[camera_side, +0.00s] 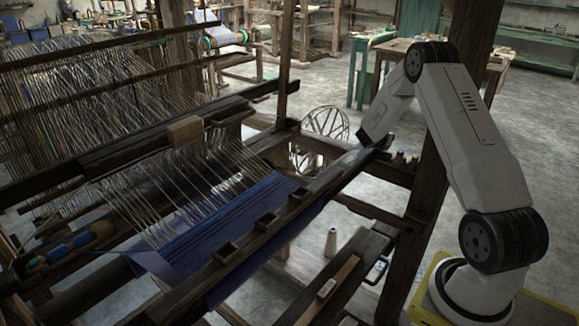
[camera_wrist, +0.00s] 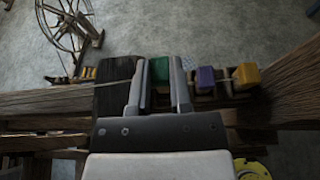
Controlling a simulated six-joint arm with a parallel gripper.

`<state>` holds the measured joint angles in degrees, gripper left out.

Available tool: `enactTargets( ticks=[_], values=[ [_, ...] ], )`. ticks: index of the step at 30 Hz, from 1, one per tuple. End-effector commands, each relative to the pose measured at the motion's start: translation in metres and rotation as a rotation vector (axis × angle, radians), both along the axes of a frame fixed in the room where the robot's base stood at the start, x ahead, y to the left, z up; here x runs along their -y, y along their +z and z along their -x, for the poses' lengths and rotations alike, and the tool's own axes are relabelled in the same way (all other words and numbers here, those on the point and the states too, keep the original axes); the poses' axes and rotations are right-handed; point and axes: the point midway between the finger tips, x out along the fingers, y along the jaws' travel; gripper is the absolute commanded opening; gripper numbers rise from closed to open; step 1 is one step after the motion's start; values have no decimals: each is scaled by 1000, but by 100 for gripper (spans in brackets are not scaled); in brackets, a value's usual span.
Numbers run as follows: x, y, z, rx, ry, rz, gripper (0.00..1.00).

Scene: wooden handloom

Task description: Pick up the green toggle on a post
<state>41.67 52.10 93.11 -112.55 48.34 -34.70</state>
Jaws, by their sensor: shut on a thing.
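The green toggle (camera_wrist: 160,69) shows in the wrist view as a green block between my two fingertips. My gripper (camera_wrist: 160,72) is shut on it, with one finger at each side. Its post and lower part are hidden by the fingers. In the side view my gripper (camera_side: 373,142) reaches down to the dark beam at the loom's right end. The green toggle cannot be made out there.
A purple block (camera_wrist: 205,79) and a yellow block (camera_wrist: 245,76) stand in a row to the right of my gripper. A dark wooden block (camera_wrist: 115,84) lies close at the left. Thick wooden posts flank the spot. A spoked wheel (camera_side: 326,122) stands behind.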

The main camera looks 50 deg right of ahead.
Motion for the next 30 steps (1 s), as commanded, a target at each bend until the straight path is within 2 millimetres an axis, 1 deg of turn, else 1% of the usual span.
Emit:
enactTargets(
  ticks=[14,24,30],
  values=[
    [-35,56,33,0,1,1,0],
    [-72,79,69,-1,1,0,0],
    [-87,88,84,0,0,1,0]
  ],
)
